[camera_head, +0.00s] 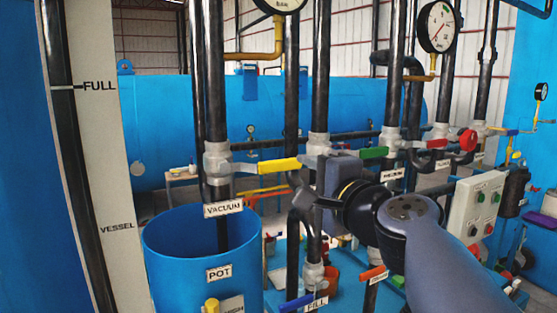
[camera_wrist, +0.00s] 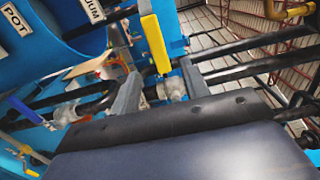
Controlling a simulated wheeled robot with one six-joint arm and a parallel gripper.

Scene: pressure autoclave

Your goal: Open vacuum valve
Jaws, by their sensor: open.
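The vacuum valve has a yellow lever handle (camera_head: 279,165) that points right, across its vertical dark pipe, from the grey valve body (camera_head: 217,160). A VACUUM label (camera_head: 223,210) hangs below it. My gripper (camera_head: 303,182) is open, just right of the handle's free end. In the wrist view the yellow handle (camera_wrist: 155,44) runs up from between the fingertips (camera_wrist: 158,85). Its near end lies in the gap, apart from both fingers; I cannot tell how deep it sits. The wrist view shows part of the VACUUM label (camera_wrist: 92,10).
A blue pot (camera_head: 200,250) stands below the valve. Pipes rise close behind my gripper. Nearby are a green handle (camera_head: 374,152), a red handle (camera_head: 467,140), a blue handle (camera_head: 296,302) and an orange handle (camera_head: 373,273). A control box (camera_head: 478,215) stands right.

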